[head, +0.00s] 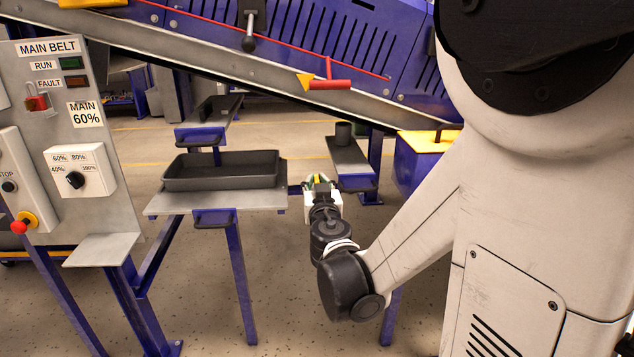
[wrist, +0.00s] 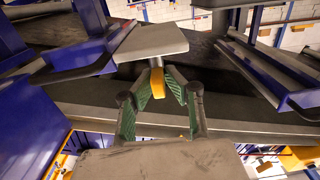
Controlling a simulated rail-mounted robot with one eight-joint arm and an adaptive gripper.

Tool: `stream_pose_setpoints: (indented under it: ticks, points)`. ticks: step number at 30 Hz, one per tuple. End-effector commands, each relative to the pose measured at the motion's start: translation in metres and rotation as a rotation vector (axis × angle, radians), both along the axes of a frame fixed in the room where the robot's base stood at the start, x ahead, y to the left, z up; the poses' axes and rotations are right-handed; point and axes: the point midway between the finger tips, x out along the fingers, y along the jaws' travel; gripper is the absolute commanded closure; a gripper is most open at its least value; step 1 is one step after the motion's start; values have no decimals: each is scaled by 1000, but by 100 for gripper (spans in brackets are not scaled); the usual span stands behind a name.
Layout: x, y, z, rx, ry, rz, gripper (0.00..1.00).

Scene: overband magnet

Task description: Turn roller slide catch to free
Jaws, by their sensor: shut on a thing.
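The roller slide catch appears to be the small yellow-orange lever (wrist: 157,84) under a grey plate (wrist: 150,40) in the wrist view. My gripper (wrist: 160,90) has green-padded fingers on both sides of this lever and is shut on it. In the head view my gripper (head: 318,183) is low in the middle, right of the tray table, with a bit of yellow between its fingers. The lever's pivot and any free or locked marking are hidden or too small to read.
A dark tray (head: 222,170) sits on a grey table left of my gripper. A shelf with a dark cup (head: 343,133) stands behind it. The inclined blue conveyor (head: 330,45) runs above. A MAIN BELT control panel (head: 70,130) stands at the left. Open floor lies in front.

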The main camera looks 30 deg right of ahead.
Motion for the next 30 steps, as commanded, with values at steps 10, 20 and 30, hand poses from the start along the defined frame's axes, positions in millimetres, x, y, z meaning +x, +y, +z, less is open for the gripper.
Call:
stream_pose_setpoints:
  ticks: [10, 20, 30]
  points:
    - [-1, -3, 0, 0, 0, 113, 100]
    - [-2, -6, -1, 0, 0, 327, 100]
    - [-1, -8, -1, 0, 0, 607, 100]
